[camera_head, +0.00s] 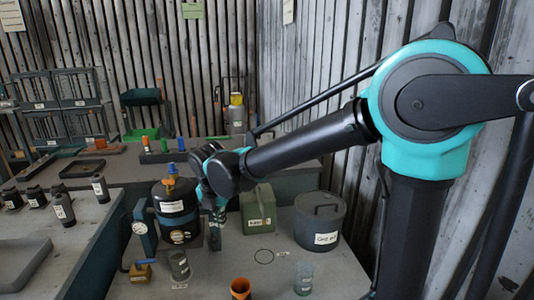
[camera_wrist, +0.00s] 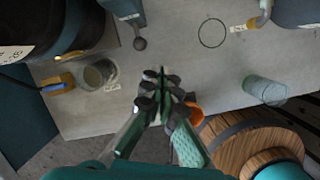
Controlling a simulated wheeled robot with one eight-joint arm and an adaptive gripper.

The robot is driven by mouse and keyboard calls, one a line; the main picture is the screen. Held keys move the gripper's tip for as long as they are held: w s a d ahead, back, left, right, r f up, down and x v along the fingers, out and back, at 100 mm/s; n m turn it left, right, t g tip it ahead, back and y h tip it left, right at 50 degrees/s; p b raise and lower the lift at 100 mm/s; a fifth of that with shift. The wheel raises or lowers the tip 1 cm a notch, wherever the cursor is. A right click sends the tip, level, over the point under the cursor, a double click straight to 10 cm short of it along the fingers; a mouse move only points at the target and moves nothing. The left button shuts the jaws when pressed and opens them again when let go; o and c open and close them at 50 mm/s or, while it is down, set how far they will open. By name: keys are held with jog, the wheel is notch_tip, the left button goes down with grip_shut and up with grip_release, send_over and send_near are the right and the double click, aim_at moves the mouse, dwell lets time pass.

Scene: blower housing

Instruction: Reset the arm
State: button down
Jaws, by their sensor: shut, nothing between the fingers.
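My arm reaches from the right across the head view, with its black link and teal joint. My gripper (camera_head: 216,222) points down over the grey bench (camera_head: 215,280), in front of the green box. In the wrist view my gripper (camera_wrist: 160,85) has its fingertips together with nothing between them. It appears above the bench near its edge. The orange cup (camera_wrist: 196,112) is partly hidden behind the right finger in that view.
A black labelled canister (camera_head: 176,208), a green box (camera_head: 260,212) and a grey lidded pot (camera_head: 320,222) stand around my gripper. An orange cup (camera_head: 240,289) and a clear cup (camera_head: 304,279) are nearer the front. A wooden round (camera_wrist: 245,145) lies below the bench edge.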

jog(key=w+d+f+m, duration=0.1)
jog(key=d+f+m, duration=0.1)
jog(key=d+m, duration=0.75)
jog(key=w+d+f+m, duration=0.15)
jog(key=d+m, duration=0.45)
jog(key=d, duration=0.6)
jog(key=s+d+f+m, duration=0.3)
jog(key=s+d+m, duration=0.2)
jog(key=d+m, duration=0.3)
jog(key=s+d+f+m+t, duration=0.1)
jog(key=s+d+f+m, duration=0.2)
jog(key=d+m, duration=0.5)
jog(key=shift+s+d+f+m, duration=0.3)
jog(key=shift+s+d+m, duration=0.1)
jog(key=shift+s+m, duration=0.65)
jog(key=shift+w, duration=0.2)
